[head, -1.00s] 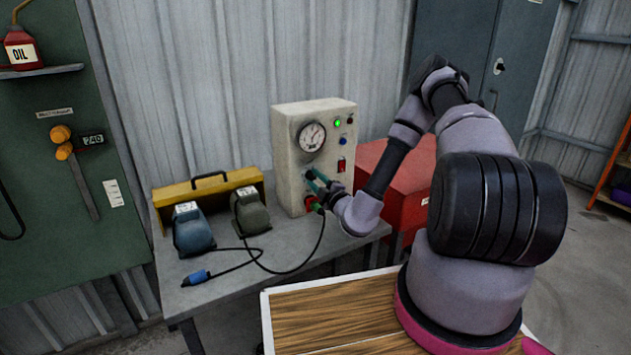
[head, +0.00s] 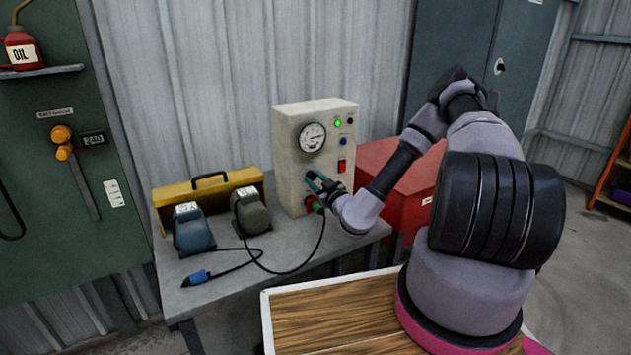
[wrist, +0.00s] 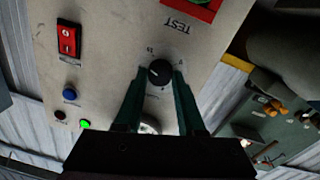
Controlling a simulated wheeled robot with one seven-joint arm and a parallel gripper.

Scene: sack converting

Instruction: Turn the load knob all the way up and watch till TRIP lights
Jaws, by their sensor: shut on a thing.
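The cream test box (head: 290,165) stands on the grey bench. Its black load knob (wrist: 159,73) shows in the wrist view with a white pointer mark; in the head view my gripper hides it. My gripper (head: 313,180) has its green fingers on either side of the knob, shut on it, as the wrist view (wrist: 158,80) also shows. The round gauge (head: 312,137) has its needle pointing right. The green lamp (head: 337,123) is lit. The small red lamp beside it (wrist: 59,114) looks dark; its label is too small to read.
A red rocker switch (head: 342,165) and blue button (head: 343,141) are on the same panel. A socket marked TEST has a plugged cable below.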

